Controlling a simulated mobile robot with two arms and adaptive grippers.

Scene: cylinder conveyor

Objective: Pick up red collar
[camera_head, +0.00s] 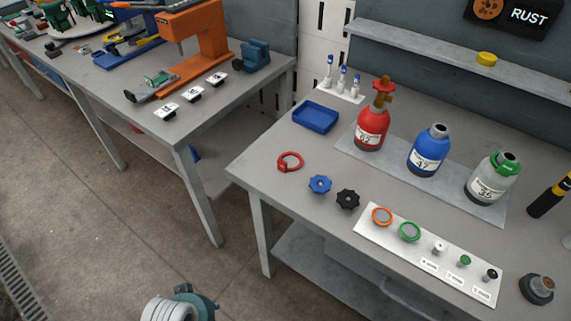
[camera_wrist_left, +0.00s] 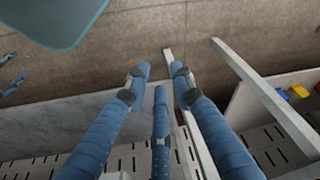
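The red collar (camera_head: 289,162), a small ring with a block on its side, lies flat on the near grey workbench (camera_head: 262,160), towards its left edge. Nothing touches it. My left gripper shows in the left wrist view (camera_wrist_left: 160,80). Its blue fingers are spread apart with nothing between them, so it is open and empty. The collar is not visible in that view. The head view shows neither gripper, only a grey and teal part of my arm at the bottom edge.
Blue (camera_head: 320,184) and black (camera_head: 348,199) knobs lie right of the collar. A blue tray (camera_head: 316,117) and a red cylinder (camera_head: 371,130) stand behind it, with blue (camera_head: 428,152) and grey (camera_head: 492,181) cylinders further right. A white panel (camera_head: 372,238) lies in front.

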